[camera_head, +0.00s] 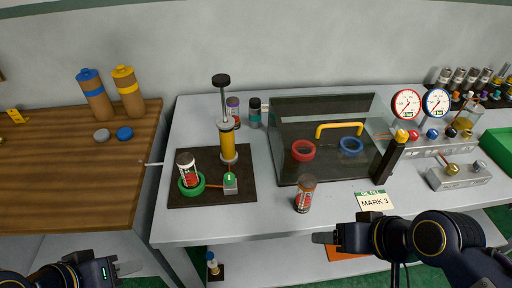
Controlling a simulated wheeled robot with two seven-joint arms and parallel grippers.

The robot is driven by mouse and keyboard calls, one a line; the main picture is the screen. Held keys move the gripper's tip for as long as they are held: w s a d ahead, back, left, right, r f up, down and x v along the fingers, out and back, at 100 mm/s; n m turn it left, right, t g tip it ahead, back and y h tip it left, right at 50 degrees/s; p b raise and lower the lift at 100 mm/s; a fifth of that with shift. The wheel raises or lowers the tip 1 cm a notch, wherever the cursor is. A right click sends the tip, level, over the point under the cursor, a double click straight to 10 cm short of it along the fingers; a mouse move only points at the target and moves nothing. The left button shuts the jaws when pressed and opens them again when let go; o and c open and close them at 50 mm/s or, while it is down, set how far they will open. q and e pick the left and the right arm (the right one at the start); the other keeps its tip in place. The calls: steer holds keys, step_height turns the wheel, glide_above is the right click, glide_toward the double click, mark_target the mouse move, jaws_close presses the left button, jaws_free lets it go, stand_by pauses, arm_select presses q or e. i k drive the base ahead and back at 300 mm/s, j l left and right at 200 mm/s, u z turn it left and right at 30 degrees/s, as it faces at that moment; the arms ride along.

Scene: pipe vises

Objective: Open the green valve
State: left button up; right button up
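A dark board (248,193) on the grey table holds a yellow pump-like cylinder (228,142) with a black-topped rod. In front of the cylinder is a small grey block with a green top (230,181), which looks like the green valve. A thick green ring (191,188) lies to its left, around the base of a vial (187,167) with red contents. My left gripper (127,267) is at the lower left, short of the table and away from the board. My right gripper (325,238) is at the table's front edge. The finger gaps of both are unclear. Neither touches anything.
A glass case (325,120) with a yellow handle, a red ring (303,150) and a blue ring (351,146) stands right of the board. A vial (305,195) stands near the front edge. Gauges (406,103) are farther right. A wooden table (75,180) is at left.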

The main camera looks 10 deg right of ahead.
mark_target(229, 178)
steer(key=l+u, duration=0.2)
steer(key=u, duration=0.15)
steer(key=l+u, duration=0.5)
steer(key=u, duration=0.2)
steer(key=i, duration=0.05)
